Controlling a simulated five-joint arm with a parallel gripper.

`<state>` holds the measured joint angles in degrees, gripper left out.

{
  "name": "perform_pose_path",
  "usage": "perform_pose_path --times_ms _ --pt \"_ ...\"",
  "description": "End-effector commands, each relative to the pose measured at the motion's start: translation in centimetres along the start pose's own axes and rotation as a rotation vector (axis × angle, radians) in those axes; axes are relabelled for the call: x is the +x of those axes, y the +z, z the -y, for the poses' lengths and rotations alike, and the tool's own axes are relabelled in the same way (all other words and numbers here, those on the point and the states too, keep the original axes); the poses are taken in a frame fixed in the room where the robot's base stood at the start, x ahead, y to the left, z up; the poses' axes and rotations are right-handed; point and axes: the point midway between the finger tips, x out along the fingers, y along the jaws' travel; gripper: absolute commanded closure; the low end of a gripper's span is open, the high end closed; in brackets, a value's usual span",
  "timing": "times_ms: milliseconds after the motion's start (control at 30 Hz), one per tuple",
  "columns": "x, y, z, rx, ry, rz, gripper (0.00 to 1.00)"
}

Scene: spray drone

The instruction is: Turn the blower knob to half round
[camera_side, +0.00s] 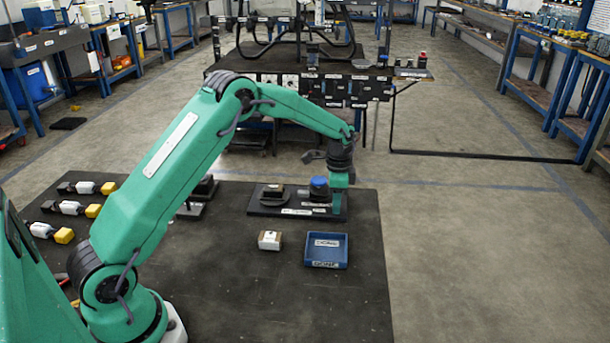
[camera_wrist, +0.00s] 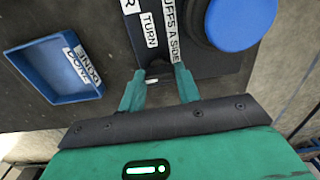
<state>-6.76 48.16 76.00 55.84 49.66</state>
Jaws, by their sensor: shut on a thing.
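My gripper (camera_wrist: 158,73) points down at the dark labelled base plate (camera_side: 268,208). In the wrist view its green fingers stand on either side of a small dark knob (camera_wrist: 153,71) with a white mark, and are shut on it. This looks like the blower knob, since white labels beside it read "TURN" and "PUFFS A SIDE". Most of it is hidden between the fingers, so I cannot tell its turn angle. In the side view my gripper (camera_side: 340,182) is at the right end of the plate, and I cannot make out the knob there.
A blue round cap (camera_side: 319,187) stands close beside my gripper; it also shows in the wrist view (camera_wrist: 240,22). The mat's front right is clear.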

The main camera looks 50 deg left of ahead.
Motion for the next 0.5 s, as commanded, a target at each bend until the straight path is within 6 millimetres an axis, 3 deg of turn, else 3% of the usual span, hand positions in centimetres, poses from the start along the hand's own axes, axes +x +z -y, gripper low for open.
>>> perform_pose_path --times_ms 500 --pt "-0.25 -0.02 -0.01 0.055 0.000 0.000 0.90"
